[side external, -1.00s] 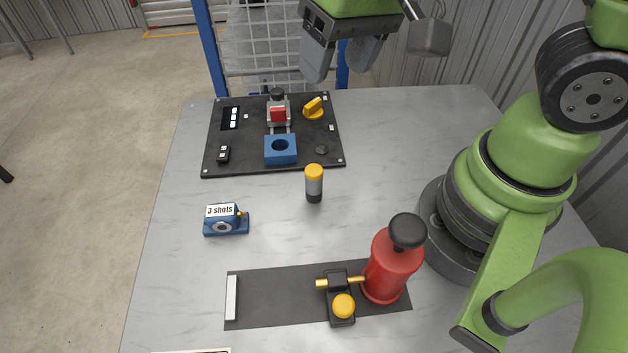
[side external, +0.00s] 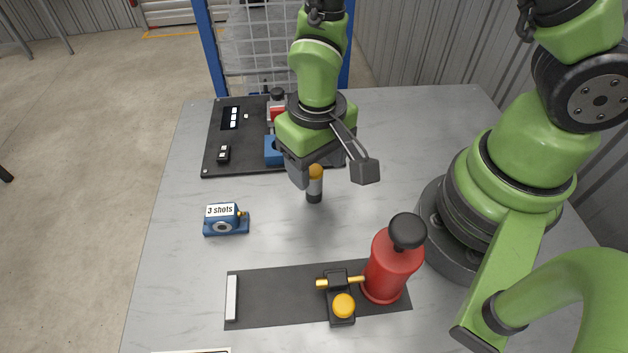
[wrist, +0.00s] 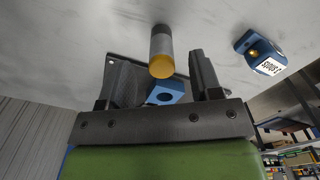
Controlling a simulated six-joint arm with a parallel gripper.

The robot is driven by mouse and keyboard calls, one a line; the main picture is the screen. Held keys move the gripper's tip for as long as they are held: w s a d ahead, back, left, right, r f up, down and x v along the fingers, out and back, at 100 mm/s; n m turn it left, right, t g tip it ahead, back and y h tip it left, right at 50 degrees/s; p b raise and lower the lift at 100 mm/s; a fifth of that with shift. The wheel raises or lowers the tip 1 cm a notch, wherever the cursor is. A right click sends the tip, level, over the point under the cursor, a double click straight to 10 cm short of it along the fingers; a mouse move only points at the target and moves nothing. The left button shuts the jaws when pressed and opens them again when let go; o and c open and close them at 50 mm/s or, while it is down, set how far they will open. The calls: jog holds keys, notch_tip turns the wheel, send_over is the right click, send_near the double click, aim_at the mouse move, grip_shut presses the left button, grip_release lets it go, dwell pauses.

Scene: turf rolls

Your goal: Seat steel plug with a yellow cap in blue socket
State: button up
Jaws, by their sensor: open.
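The steel plug (side external: 314,188) with a yellow cap stands upright on the grey table. In the wrist view the plug (wrist: 161,48) shows between my two fingers, with clear space on both sides. My gripper (side external: 308,180) is open and lowered close to the plug, its near finger beside the cap; it also shows in the wrist view (wrist: 165,75). In the wrist view the socket (wrist: 170,90) shows partly, beyond the yellow cap.
The black panel (side external: 215,160) carries small switches and a red part (side external: 275,112). A blue box labelled "3 shots" (side external: 226,221) stands left of the plug. A red bottle (side external: 392,265) and a black-and-yellow device (side external: 341,305) stand in front on a dark mat (side external: 280,297).

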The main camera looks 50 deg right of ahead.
aim_at(314, 170)
notch_tip(314, 170, down, 4)
jog(key=shift+w+f, duration=0.15)
jog(key=c, duration=1)
jog(key=shift+c, duration=0.2)
